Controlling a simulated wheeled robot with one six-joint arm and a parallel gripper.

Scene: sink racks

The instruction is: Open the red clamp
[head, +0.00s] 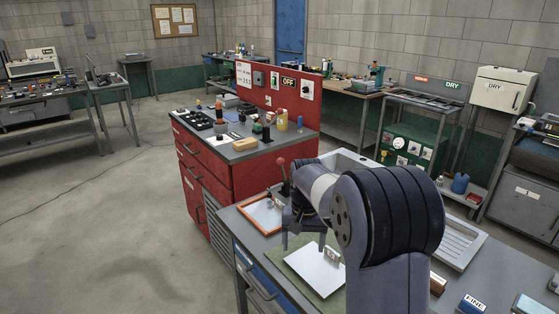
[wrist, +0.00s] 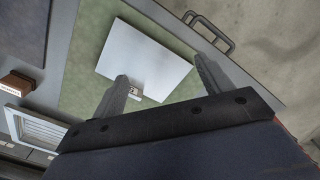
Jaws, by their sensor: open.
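My gripper (head: 304,243) is open and empty above the near bench, to the front and right of the lever. In the wrist view my gripper (wrist: 162,70) has its two fingers spread over a white plate (wrist: 145,55). The red knob does not show in the wrist view.
The white plate (head: 316,270) lies on a green mat (head: 290,249) with a small metal piece at its edge. An orange-framed board (head: 260,214) lies to the left. A red cabinet (head: 205,178) stands beyond.

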